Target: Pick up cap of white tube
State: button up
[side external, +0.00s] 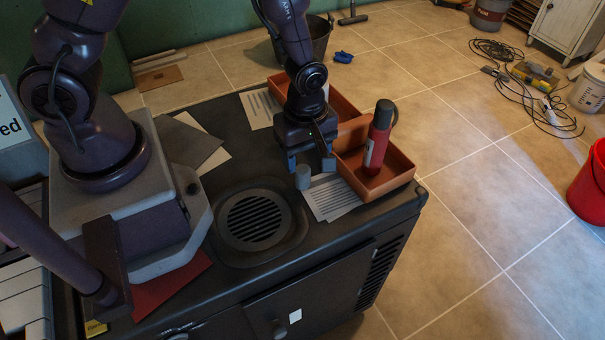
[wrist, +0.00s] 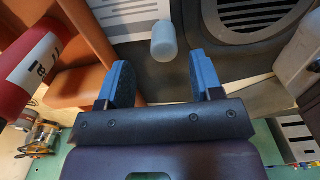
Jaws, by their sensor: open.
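A small pale grey-white cylinder (side external: 302,177), apparently the cap, stands on the dark cabinet top beside the printed sheets. It also shows in the wrist view (wrist: 164,42), lying ahead of and between the lines of the two blue fingers. My gripper (side external: 310,163) is open and empty, just behind and above the cylinder in the side view. In the wrist view my gripper (wrist: 160,62) has its fingers wide apart, with the cylinder beyond the tips. I cannot make out a white tube clearly; a whitish bit (side external: 326,91) shows behind my arm.
An orange tray (side external: 398,181) close to the right of my gripper holds a red tube (side external: 377,143) with a dark top, standing tall. A round grille (side external: 257,221) lies to the left. Printed sheets (side external: 333,199) lie in front. The cabinet's edge is near the tray.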

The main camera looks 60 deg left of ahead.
aim_at(302, 169)
jog(key=shift+s+a+f, duration=0.1)
jog(key=shift+f, duration=1.4)
jog(key=shift+s+a+f, duration=0.1)
jog(key=shift+f, duration=1.4)
jog(key=shift+c, duration=0.2)
jog(key=c, duration=0.9)
